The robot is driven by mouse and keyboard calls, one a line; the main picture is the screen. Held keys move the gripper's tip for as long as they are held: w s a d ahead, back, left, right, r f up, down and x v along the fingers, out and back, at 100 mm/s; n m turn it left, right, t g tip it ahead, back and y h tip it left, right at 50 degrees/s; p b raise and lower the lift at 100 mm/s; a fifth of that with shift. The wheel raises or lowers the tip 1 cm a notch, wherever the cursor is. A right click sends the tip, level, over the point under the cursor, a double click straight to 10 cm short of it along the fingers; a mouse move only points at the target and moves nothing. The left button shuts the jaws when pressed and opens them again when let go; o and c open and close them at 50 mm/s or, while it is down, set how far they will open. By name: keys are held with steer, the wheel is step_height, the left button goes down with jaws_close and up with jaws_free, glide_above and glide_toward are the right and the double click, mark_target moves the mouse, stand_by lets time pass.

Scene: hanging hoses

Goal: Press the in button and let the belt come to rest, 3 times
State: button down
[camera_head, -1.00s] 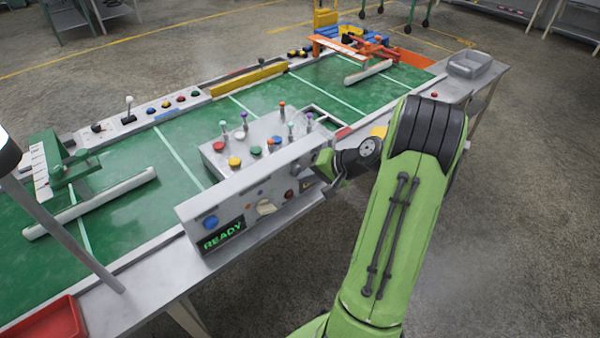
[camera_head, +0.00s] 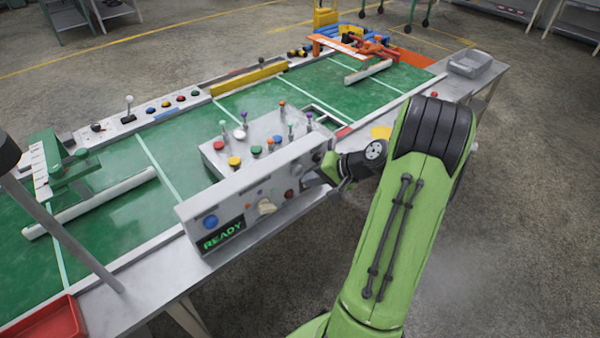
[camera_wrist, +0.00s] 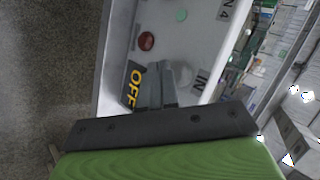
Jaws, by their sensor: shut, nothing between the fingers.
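The control box (camera_head: 225,190) stands at the near edge of the green belt (camera_head: 130,215), its front panel showing READY in green. My gripper (camera_head: 325,178) is at the right end of that panel, shut and empty. In the wrist view, my gripper's fingertips (camera_wrist: 163,75) are in front of the panel (camera_wrist: 195,35), between a yellow OFF display (camera_wrist: 134,84) and the IN label (camera_wrist: 201,80). A pale round button (camera_wrist: 184,74) shows partly beside the fingers, near IN. I cannot tell whether the fingers touch the panel.
A red button (camera_wrist: 146,41) and a green one (camera_wrist: 181,15) are on the panel. Coloured knobs (camera_head: 257,149) stand on the box top. A lamp pole (camera_head: 75,240) rises at left.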

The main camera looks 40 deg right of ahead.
steer(key=s, duration=0.5)
steer(key=shift+d+b, duration=0.1)
steer(key=shift+b, duration=0.2)
stand_by(1.9)
steer(key=s+a+r+n+g+h+p, duration=0.2)
steer(key=a+r+n+g+p, duration=0.35)
steer(key=a+r, duration=1.1)
steer(key=s+a+r+n+t+h+p, duration=0.2)
steer(key=s+a+r+n+p, duration=0.3)
steer(key=s, duration=0.6)
steer(key=shift+s+a+r, duration=0.25)
steer(key=shift+a+r, duration=0.65)
steer(key=shift+r, duration=0.05)
